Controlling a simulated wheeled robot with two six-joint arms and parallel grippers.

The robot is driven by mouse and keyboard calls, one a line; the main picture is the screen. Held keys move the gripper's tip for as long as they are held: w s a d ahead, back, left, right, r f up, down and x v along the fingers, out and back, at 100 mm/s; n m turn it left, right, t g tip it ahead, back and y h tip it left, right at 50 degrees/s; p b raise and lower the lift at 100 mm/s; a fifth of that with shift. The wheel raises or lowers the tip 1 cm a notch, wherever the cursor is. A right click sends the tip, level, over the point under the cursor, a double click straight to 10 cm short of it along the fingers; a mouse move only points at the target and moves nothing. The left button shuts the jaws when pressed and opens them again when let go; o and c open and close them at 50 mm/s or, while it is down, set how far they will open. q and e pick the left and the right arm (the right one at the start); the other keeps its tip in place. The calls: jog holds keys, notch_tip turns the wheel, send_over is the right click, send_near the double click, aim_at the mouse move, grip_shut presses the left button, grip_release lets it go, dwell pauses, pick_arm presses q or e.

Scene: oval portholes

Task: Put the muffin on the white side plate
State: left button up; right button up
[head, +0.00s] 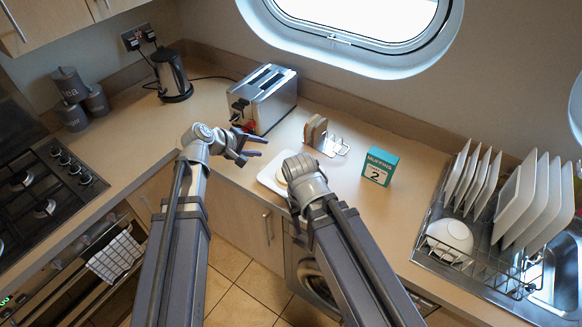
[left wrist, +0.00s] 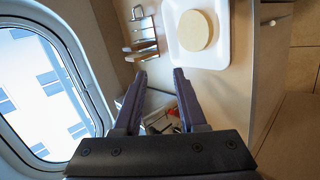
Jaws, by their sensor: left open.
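The muffin, a pale round flat disc (left wrist: 198,30), lies on a white square side plate (left wrist: 222,56) in the left wrist view. In the head view the plate (head: 268,180) sits on the counter near its front edge, partly hidden by my right arm, with part of the muffin (head: 281,176) showing. My left gripper (head: 257,146) is open and empty, left of and behind the plate, near the toaster's front. Its two fingers (left wrist: 162,78) stand apart in the left wrist view, clear of plate and muffin. My right gripper's fingers are hidden by its own arm.
A steel toaster (head: 264,97) and a kettle (head: 171,76) stand at the back. A toast rack (head: 330,146) with brown slices and a green muffin box (head: 379,167) are right of the plate. A dish rack (head: 470,255) with plates and a bowl fills the right; the hob (head: 40,190) is left.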

pick_arm(q)
jog(key=shift+f, duration=0.15)
jog(key=s+d+f+m+g+y+b, duration=0.35)
jog(key=s+f+m, duration=0.25)
jog(key=s+f, duration=0.4)
jog(key=s+a+f+m+g+y+b, duration=0.1)
jog(key=s+m+y, duration=0.1)
jog(key=s, duration=0.4)
jog(key=s+a+f+m+g+y+b, duration=0.1)
jog(key=s+f+m+g+y, duration=0.1)
jog(key=s, duration=0.4)
jog(key=shift+a+f+m+y, duration=0.2)
jog(key=shift+m+y, duration=0.55)
jog(key=shift+m, duration=0.25)
